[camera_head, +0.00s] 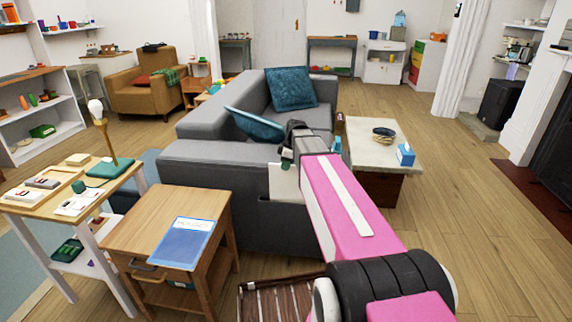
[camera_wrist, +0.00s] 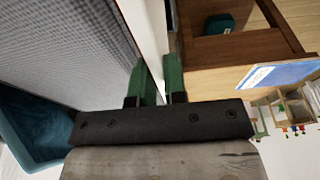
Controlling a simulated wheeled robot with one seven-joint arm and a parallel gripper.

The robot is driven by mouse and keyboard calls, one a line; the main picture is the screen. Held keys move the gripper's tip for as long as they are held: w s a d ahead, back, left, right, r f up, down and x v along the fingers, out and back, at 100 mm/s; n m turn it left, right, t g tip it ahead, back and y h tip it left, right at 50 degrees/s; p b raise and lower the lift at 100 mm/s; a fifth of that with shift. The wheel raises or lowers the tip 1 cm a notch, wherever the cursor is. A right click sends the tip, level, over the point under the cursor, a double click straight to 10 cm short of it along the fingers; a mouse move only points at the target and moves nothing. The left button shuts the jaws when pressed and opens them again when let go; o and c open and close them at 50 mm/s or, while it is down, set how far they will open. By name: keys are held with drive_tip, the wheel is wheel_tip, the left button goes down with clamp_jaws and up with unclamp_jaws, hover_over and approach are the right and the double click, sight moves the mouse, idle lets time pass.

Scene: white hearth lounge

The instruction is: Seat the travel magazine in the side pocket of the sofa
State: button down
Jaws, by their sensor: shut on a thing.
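The travel magazine (camera_head: 283,183) is a thin, pale, upright sheet beside the near side of the grey sofa (camera_head: 195,165). My gripper (camera_head: 287,160) is shut on its upper part. In the wrist view the magazine (camera_wrist: 146,28) shows nearly edge-on between the green fingertips of my gripper (camera_wrist: 159,80). The side pocket (camera_head: 284,222) is a dark grey panel on the sofa's near side, just below the magazine. The magazine's lower edge meets the pocket's top line in the picture; I cannot tell whether it is inside. My pink arm hides part of this area.
A wooden side table (camera_head: 160,205) with a blue booklet (camera_head: 185,240) stands left of the pocket. A slatted wooden crate (camera_head: 275,298) is on the floor in front. A white-topped coffee table (camera_head: 372,150) stands right of the sofa. Open floor lies at the right.

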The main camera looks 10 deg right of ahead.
drive_tip(key=shift+d+x, duration=0.25)
drive_tip(key=shift+x, duration=1.05)
drive_tip(key=c, duration=1.1)
unclamp_jaws()
drive_tip(key=shift+s+f, duration=0.1)
drive_tip(key=shift+w, duration=0.25)
drive_tip(key=shift+c, duration=0.3)
drive_tip(key=shift+d, duration=0.1)
drive_tip(key=shift+r, duration=0.35)
drive_tip(key=shift+o, duration=0.3)
drive_tip(key=v, duration=1)
drive_tip(key=shift+s+r, duration=0.1)
drive_tip(key=shift+s, duration=0.25)
